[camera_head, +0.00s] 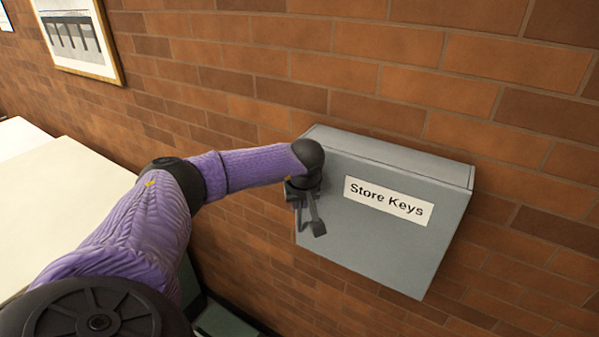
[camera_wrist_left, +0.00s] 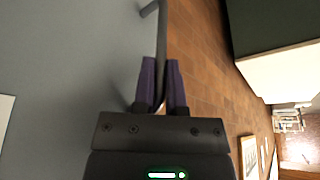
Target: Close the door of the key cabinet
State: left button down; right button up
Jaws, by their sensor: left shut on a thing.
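The grey key cabinet (camera_head: 395,155) hangs on the brick wall. Its door (camera_head: 385,250) carries a white "Store Keys" label (camera_head: 388,200) and appears shut or nearly so; my arm hides part of its left edge, so I cannot tell whether a gap remains there. My left gripper (camera_head: 302,198) is at that left edge, beside a small grey handle (camera_head: 317,226). The grey door face (camera_wrist_left: 75,70) fills the left. My right gripper is not in view.
The brick wall (camera_head: 520,245) surrounds the cabinet and is bare to its right. A framed picture (camera_head: 78,38) hangs at the upper left. A pale flat surface (camera_head: 60,195) lies at the left, behind my left arm.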

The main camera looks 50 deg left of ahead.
pick_arm(q)
jog(key=c, duration=1)
grip_release()
jog(key=shift+w+a+r, duration=0.1)
jog(key=shift+r, duration=0.1)
jog(key=shift+c, duration=0.2)
jog(key=o, duration=0.4)
jog(key=shift+w+a+f, duration=0.15)
jog(key=shift+w+f, duration=0.05)
jog(key=shift+w, duration=0.05)
jog(key=shift+c, duration=0.2)
jog(key=shift+s, duration=0.1)
jog(key=v, duration=1)
jog(key=shift+d+f, duration=0.1)
jog(key=shift+d, duration=0.1)
